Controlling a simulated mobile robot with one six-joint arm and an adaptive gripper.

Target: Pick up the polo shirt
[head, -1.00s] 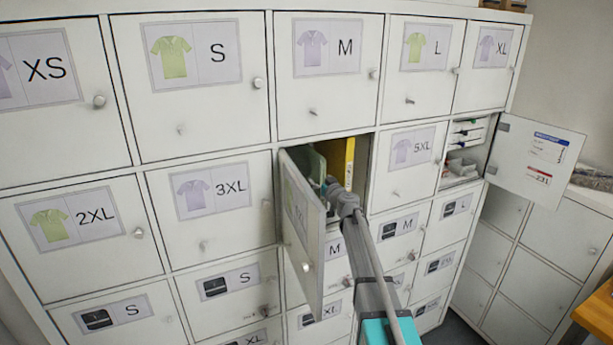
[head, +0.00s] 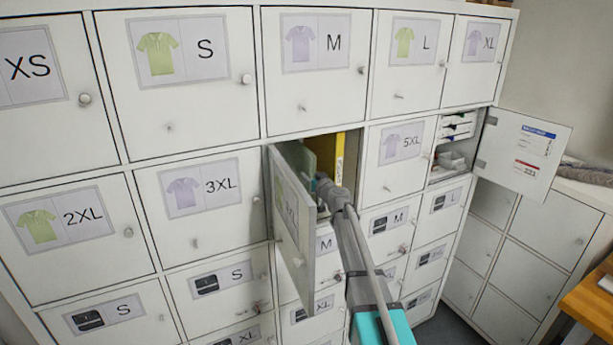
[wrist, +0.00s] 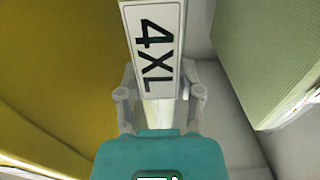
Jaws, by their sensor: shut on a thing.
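My gripper (wrist: 158,100) shows in the wrist view with its two grey fingers on either side of a narrow pale edge that bears a white 4XL label. I take this edge to be the polo shirt (wrist: 155,50); its fabric cannot be made out. The gripper is shut on it. In the head view my gripper (head: 322,182) reaches into the open locker compartment, and its tips and the shirt are largely hidden by the door and my arm.
A yellow thing (head: 339,155) stands in the compartment; a yellow surface (wrist: 50,80) fills the wrist view's left. A green textured surface (wrist: 265,60) is at right. The open locker door (head: 292,215) stands close left of my arm. Another open door (head: 525,150) is farther right.

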